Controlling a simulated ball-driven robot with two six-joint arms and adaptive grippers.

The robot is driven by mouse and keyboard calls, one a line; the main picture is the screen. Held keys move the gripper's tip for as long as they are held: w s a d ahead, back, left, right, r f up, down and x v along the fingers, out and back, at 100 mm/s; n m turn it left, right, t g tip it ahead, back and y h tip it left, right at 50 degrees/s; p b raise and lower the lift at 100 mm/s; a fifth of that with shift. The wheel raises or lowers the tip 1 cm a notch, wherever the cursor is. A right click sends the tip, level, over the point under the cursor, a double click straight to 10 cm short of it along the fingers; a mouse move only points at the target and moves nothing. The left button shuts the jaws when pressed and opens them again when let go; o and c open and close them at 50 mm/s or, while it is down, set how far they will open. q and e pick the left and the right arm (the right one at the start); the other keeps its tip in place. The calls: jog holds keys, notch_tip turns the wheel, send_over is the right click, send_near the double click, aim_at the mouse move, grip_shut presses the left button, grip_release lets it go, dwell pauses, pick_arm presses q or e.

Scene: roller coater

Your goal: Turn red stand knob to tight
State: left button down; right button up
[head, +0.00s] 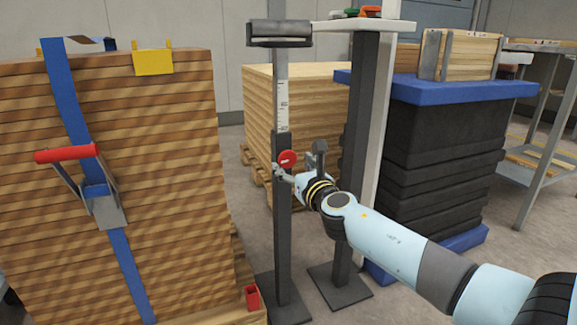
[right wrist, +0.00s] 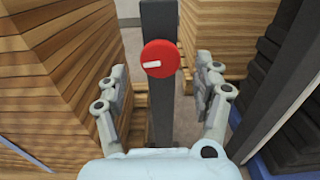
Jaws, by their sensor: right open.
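The red stand knob (head: 287,158) is a round disc on the front of the dark post of the measuring stand (head: 283,225). In the right wrist view the knob (right wrist: 160,59) carries a white mark that lies nearly level, on its left half. My right gripper (head: 281,172) is just below and in front of the knob in the head view. In the right wrist view its two fingers (right wrist: 163,80) are spread wide on either side of the post, open and empty, with gaps to the knob. My left gripper is in neither view.
A strapped wood stack (head: 180,130) with a red-handled buckle (head: 68,154) stands at left. Another plank stack (head: 310,95) stands behind the stand. A second dark post (head: 362,150) and black crates (head: 445,150) with a blue lid stand at right.

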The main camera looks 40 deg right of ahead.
aim_at(288, 161)
jog(key=shift+x, duration=1.2)
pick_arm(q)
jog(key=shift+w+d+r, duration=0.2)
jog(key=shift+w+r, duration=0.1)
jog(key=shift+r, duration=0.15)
pick_arm(e)
jog(key=shift+w, duration=0.35)
jog(key=c, duration=1.2)
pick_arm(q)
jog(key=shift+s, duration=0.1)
